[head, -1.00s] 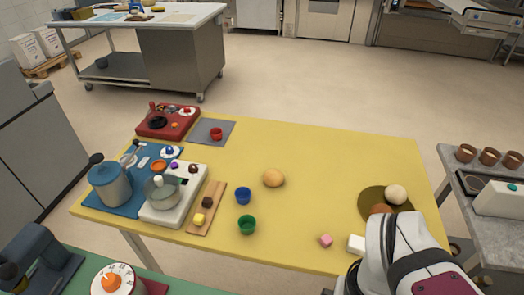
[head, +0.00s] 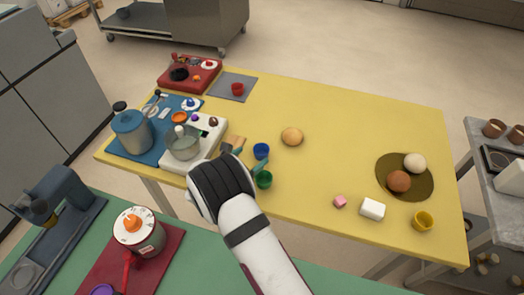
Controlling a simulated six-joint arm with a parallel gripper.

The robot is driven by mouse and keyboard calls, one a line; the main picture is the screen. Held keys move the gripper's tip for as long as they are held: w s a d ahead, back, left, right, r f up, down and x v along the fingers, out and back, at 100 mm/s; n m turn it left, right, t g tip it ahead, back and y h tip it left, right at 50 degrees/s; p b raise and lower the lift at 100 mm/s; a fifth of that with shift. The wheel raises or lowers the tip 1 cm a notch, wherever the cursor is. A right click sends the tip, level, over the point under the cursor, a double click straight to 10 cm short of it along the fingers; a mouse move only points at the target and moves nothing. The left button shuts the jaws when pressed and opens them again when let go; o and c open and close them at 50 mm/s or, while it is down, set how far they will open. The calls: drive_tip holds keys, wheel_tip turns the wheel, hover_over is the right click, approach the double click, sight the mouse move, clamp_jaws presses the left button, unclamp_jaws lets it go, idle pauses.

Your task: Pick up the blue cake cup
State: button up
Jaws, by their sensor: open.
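The blue cake cup (head: 261,151) stands upright on the yellow table (head: 340,125), left of a round bun (head: 292,136) and just behind a green cup (head: 264,179). My gripper (head: 250,158) is open, its teal fingers apart, right at the near left side of the blue cup in the picture. I cannot tell whether a finger touches the cup.
A white mixer base with a glass bowl (head: 183,142) stands left of my gripper. A red cup (head: 237,89) sits on a grey mat (head: 243,79). A pink cube (head: 340,202), white block (head: 372,209) and yellow cup (head: 423,221) lie to the right. The table's back middle is clear.

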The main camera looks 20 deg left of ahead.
sight(265, 147)
drive_tip(key=x, duration=0.6)
drive_tip(key=shift+d, duration=0.15)
drive_tip(key=c, duration=1.4)
drive_tip(key=shift+o, duration=0.2)
drive_tip(key=shift+r, duration=0.15)
